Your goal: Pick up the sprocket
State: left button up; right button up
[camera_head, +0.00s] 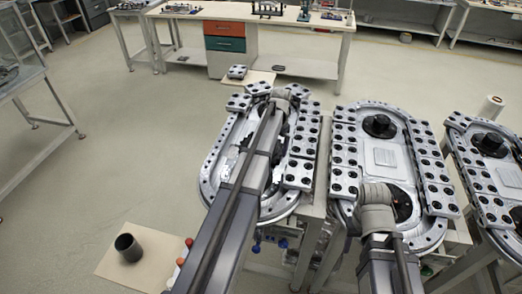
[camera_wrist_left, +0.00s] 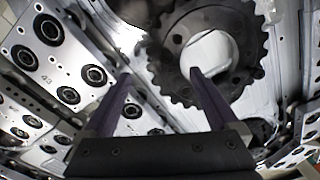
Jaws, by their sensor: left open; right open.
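The sprocket (camera_wrist_left: 170,42) is a dark, toothed ring with a round opening, at the top centre of the left wrist view. It lies on the light metal track plate. My left gripper (camera_wrist_left: 161,75) is open with nothing between its two fingers. The right-hand fingertip overlaps the sprocket's lower part in the picture; the left-hand fingertip is over bare metal beside it. I cannot tell the height gap. In the head view my left arm reaches over the left oval track (camera_head: 208,190) and hides the sprocket. My right arm is over the middle track (camera_head: 385,157); its gripper fingers cannot be made out.
Blocks with dark round inserts (camera_head: 300,172) line the tracks and stand close to my left gripper (camera_wrist_left: 60,60). A third track (camera_head: 505,172) is at the right. A dark cup (camera_head: 128,248) stands on a board at lower left. A workbench (camera_head: 285,22) is behind.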

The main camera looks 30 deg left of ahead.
pick_arm(q)
jog(key=f+b, duration=0.2)
jog(key=a+f+b, duration=0.1)
jog(key=f+b, duration=0.1)
jog(key=f, duration=0.1)
jog(key=shift+s, duration=0.1)
jog(key=shift+r, duration=0.1)
grip_shut()
dwell(0.6)
